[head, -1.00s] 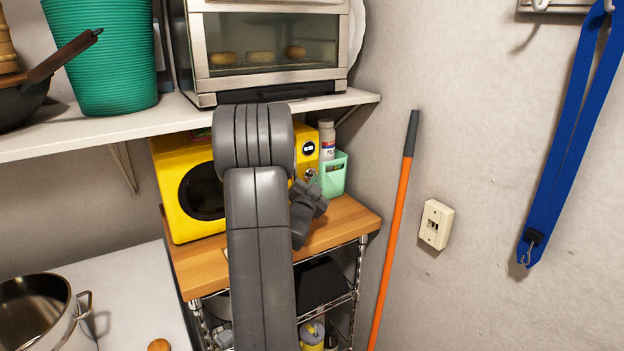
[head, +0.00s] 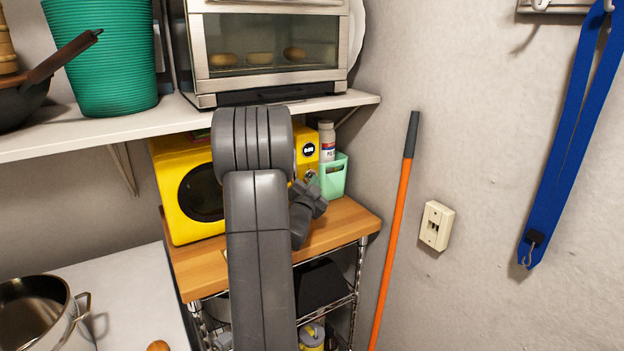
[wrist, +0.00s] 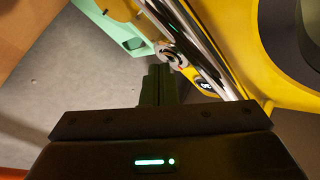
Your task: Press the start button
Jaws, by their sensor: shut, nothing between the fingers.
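The yellow microwave (head: 192,200) stands on the wooden shelf top, its front partly hidden by my arm. Its control panel is at the right of its front, with a small black display (head: 308,149) that also shows in the wrist view (wrist: 207,86). My gripper (head: 313,181) is in front of the lower panel and hides part of it. In the wrist view my gripper (wrist: 159,72) is shut and empty. Its tips point at a round silver control (wrist: 172,57) on the panel, very close to it; contact cannot be told. I cannot make out a start button's label.
A mint-green holder (head: 334,176) with a white bottle (head: 327,140) stands right beside the microwave. A white shelf (head: 150,121) with a toaster oven (head: 268,50) hangs above. An orange-handled pole (head: 395,240) leans on the right wall. A pot (head: 75,325) stands at lower left.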

